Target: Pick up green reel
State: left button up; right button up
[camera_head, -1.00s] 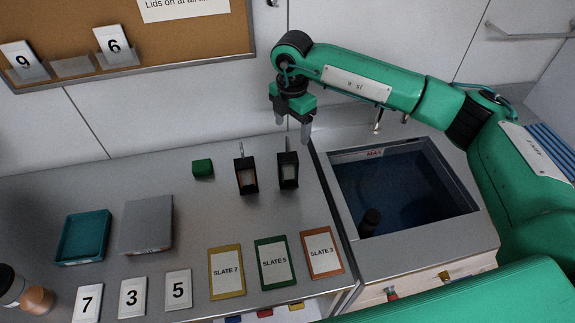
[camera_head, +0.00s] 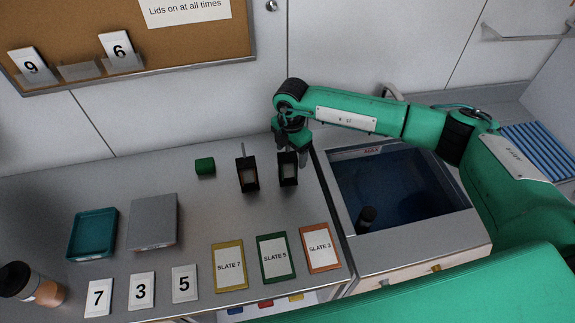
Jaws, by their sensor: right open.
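A small dark green block-like piece (camera_head: 205,166), the only small loose green thing I see and perhaps the green reel, lies on the grey counter near the wall. From this angle I cannot make out a reel shape. My right gripper (camera_head: 292,155) comes in from the right, pointing down, to the right of the green piece and apart from it. It is open. Its fingertips are at the top of the right one of two black holders (camera_head: 288,175), whose upright pin they partly hide; I cannot tell if they touch it. My left gripper is not in view.
The left black holder (camera_head: 248,182) with an upright pin stands between the green piece and my gripper. A dark basin (camera_head: 440,233) is at right. A teal tray (camera_head: 92,236), a grey plate (camera_head: 152,222), number cards and slates lie in front.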

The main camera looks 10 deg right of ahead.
jog(key=shift+c, duration=0.4)
grip_shut()
jog(key=shift+r, duration=0.15)
